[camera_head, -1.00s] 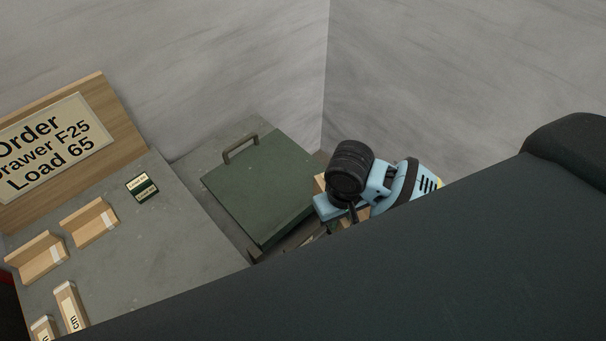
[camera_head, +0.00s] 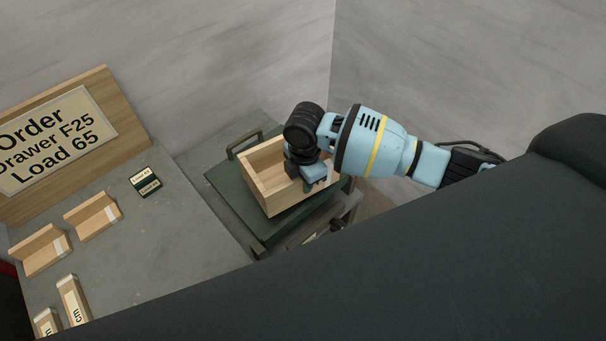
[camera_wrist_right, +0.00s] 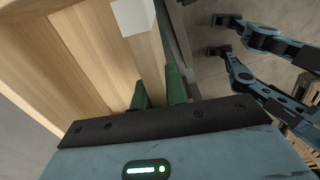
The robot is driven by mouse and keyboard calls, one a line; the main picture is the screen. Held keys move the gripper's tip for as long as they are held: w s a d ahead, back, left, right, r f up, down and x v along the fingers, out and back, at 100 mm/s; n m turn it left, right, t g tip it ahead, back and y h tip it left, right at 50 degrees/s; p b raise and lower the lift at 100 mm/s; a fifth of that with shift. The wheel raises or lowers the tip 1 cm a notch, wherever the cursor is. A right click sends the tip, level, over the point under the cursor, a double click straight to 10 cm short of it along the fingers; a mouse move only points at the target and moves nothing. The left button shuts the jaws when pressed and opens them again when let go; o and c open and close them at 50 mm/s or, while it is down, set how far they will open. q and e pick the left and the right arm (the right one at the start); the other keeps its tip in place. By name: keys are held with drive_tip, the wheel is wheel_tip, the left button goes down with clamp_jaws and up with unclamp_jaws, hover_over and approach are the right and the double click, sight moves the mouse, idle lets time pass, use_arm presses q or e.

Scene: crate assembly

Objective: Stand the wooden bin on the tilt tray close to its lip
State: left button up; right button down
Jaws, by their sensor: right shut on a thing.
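The wooden bin (camera_head: 259,191), an open box of pale wood, is upright over the dark green tilt tray (camera_head: 224,189) in the head view. I cannot tell whether its underside touches the tray. My right gripper (camera_head: 318,183) is at the bin's right side, shut on its wall. In the right wrist view the green fingers (camera_wrist_right: 160,92) are at the wall's edge, and the bin (camera_wrist_right: 95,45) fills the left with a white label. The tray's lip is hard to make out; the bin and gripper hide much of its right part. My left gripper is not in view.
A grey bench (camera_head: 150,250) at left holds wooden angle pieces (camera_head: 93,216), a small green box (camera_head: 145,182) and labelled blocks (camera_head: 72,300). An order sign (camera_head: 50,140) stands behind. A metal handle (camera_head: 245,143) rises at the tray's back edge. Grey walls close the corner.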

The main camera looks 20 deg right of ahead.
drive_tip(key=shift+w+d+r+n, duration=0.15)
drive_tip(key=shift+w+n, duration=0.65)
drive_tip(key=shift+n, duration=0.2)
